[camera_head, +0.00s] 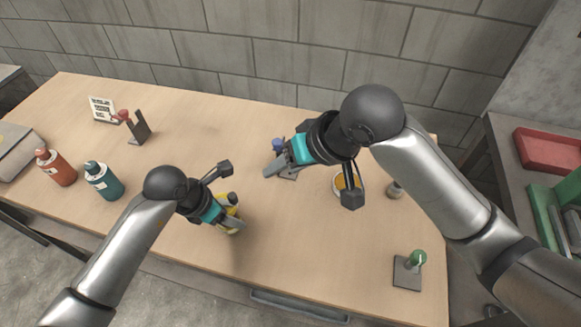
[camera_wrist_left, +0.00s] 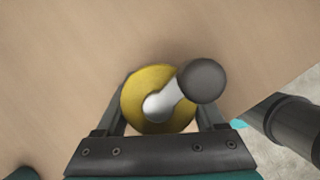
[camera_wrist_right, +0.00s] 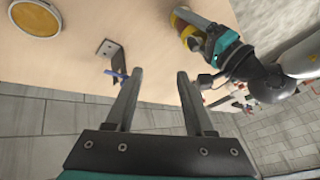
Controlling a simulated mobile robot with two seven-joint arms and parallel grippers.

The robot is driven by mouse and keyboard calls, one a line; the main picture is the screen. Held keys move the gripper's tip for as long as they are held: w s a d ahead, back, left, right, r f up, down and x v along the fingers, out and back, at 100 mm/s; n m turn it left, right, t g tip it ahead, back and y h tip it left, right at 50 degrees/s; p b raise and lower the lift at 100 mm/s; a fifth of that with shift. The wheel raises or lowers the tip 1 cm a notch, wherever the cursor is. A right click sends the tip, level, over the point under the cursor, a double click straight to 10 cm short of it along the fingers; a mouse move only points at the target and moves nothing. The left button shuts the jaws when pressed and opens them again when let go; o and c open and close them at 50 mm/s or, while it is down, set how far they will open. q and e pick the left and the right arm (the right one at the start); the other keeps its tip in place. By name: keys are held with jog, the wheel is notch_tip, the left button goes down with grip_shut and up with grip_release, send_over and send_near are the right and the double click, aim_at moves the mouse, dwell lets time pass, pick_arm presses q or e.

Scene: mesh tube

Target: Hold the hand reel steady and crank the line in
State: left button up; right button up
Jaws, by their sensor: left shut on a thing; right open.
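The yellow hand reel (camera_head: 229,224) stands on the table below centre in the head view. In the left wrist view the reel (camera_wrist_left: 136,92) shows a pale crank arm with a dark round knob (camera_wrist_left: 202,80). My left gripper (camera_wrist_left: 165,108) is shut around the reel, one finger on each side. The reel in its grip also shows in the right wrist view (camera_wrist_right: 186,26). My right gripper (camera_wrist_right: 158,72) is open and empty. It is above the table, further back and right of the reel, near a small dark bracket with a blue knob (camera_head: 278,144). No line is discernible.
A round dish with a yellow-orange inside (camera_wrist_right: 36,17) lies right of the bracket. A green-knobbed stand (camera_head: 407,271) is at front right. A red bottle (camera_head: 58,170), a teal bottle (camera_head: 104,182) and a red-knobbed bracket (camera_head: 140,128) stand left. The front middle is clear.

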jog(key=shift+s+d+m+t, duration=0.15)
jog(key=shift+s+d+m, duration=0.05)
jog(key=shift+m, duration=0.45)
jog(key=shift+s+d+m+t, duration=0.15)
jog(key=shift+s+m, duration=0.05)
jog(key=shift+m, duration=0.45)
